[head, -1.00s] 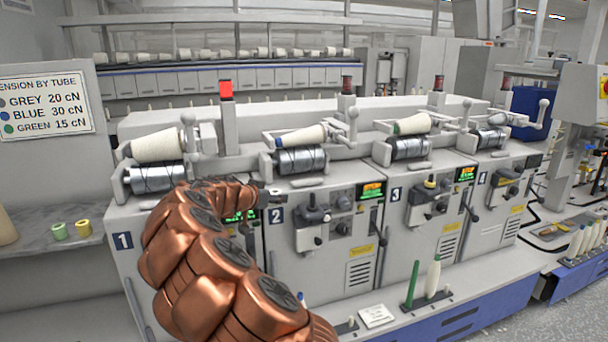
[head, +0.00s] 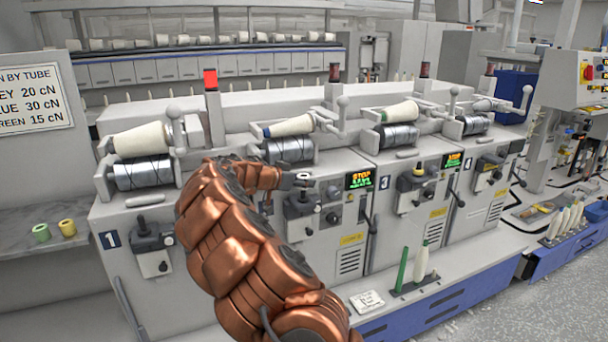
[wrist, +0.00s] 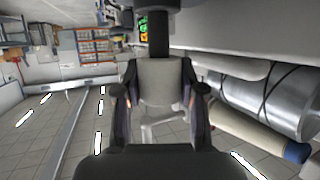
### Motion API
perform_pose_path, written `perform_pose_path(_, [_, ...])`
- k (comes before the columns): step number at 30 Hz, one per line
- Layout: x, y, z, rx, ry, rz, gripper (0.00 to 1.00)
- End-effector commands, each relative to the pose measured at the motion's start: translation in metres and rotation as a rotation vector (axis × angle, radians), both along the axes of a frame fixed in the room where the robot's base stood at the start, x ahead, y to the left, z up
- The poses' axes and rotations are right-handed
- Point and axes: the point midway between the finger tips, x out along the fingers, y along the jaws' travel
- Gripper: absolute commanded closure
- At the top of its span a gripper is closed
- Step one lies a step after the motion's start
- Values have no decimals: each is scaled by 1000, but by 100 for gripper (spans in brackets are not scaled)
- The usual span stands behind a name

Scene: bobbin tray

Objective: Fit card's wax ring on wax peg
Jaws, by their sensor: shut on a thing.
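The peg stands on a grey bracket below the unit's lit display (head: 360,181). A yellow wax ring (head: 418,170) sits on unit 3's peg. A small white card (head: 367,301) lies on the ledge; its text is too small to read.
A green ring (head: 41,232) and a yellow ring (head: 67,228) stand on the left shelf. Unit 2's drum (head: 288,150) and yarn cone are just behind my gripper. A green tube (head: 402,262) and a pale bobbin (head: 421,262) stand upright on the ledge.

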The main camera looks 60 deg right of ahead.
Motion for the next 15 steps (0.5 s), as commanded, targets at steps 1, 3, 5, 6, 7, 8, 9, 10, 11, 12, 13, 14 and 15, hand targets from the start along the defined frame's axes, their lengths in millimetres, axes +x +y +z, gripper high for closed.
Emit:
perform_pose_path(1, [-1,0,-5,0,1,-1,86])
perform_pose_path(3, [0,-1,-10,1,-1,-1,86])
perform_pose_path(5, [0,-1,-14,0,0,0,86])
perform_pose_path(6, [0,-1,-16,0,0,0,86])
perform_pose_path(7, [0,-1,-18,0,-1,1,86])
perform_pose_path(8, [0,-1,-19,0,-1,1,86])
perform_pose_path(9, [0,-1,-21,0,-2,0,86])
perform_pose_path(10, [-1,-2,-22,0,-2,-1,86])
perform_pose_path(11, [-1,-2,-22,0,-2,-1,86])
perform_pose_path(12, [-1,-2,-23,0,-2,-1,86])
perform_pose_path(13, [-1,-2,-23,-1,-3,-1,86])
perform_pose_path(14, [-1,-2,-24,-1,-3,-1,86])
perform_pose_path(15, [-1,-2,-24,-1,-3,-1,86])
